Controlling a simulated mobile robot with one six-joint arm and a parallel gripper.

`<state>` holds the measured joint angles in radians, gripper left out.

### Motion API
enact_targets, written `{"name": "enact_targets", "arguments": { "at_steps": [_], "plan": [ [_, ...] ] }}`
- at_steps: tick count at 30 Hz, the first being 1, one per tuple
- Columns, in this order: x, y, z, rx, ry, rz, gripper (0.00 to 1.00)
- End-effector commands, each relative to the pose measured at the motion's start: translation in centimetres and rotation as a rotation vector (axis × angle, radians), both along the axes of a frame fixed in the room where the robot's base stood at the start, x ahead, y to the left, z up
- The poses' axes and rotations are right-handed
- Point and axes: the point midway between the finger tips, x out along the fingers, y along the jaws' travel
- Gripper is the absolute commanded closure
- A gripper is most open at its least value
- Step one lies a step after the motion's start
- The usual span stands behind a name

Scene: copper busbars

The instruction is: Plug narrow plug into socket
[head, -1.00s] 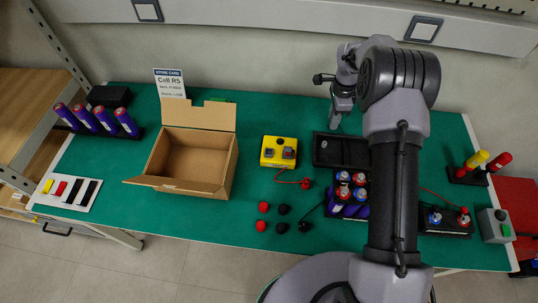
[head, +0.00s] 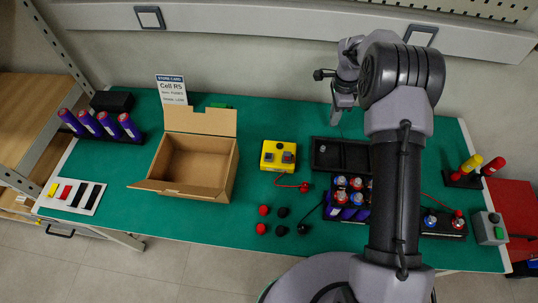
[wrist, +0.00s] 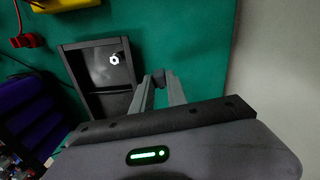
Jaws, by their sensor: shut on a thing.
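My gripper (head: 341,110) is above the back of the green table, behind the black tray (head: 322,152). A yellow box (head: 278,156) with two dark inserts on top stands left of the tray. A red lead runs from it to a red plug-like end (head: 305,187), which lies free on the table. I cannot tell which thing is the narrow plug or its socket.
An open cardboard box (head: 197,168) stands left of the yellow box. Red and black caps (head: 263,211) lie at the front middle. A light nut (wrist: 114,59) lies in the tray. My arm hides part of the right side.

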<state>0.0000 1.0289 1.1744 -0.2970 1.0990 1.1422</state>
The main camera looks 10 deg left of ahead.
Motion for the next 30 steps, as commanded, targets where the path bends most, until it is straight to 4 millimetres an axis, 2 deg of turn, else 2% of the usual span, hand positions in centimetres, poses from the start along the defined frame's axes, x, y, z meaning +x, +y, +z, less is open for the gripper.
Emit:
{"name": "enact_targets", "arguments": {
  "at_steps": [6,8,11,14,18,21,25,30],
  "plan": [
    [-0.1,0.4,0.1,0.000,-0.001,0.000,1.00],
    [-0.4,1.3,0.3,0.000,-0.001,-0.002,1.00],
    [-1.6,4.2,1.0,0.000,-0.001,-0.014,1.00],
    [-3.7,8.3,2.1,-0.001,-0.002,-0.034,1.00],
    [-8.3,14.1,3.7,0.000,-0.002,-0.070,1.00],
    [-11.7,17.3,4.6,0.000,-0.002,-0.097,1.00],
    [-14.7,19.4,5.3,0.000,-0.001,-0.122,1.00],
    [-15.8,20.0,5.2,-0.001,-0.001,-0.132,1.00]
  ]
}}
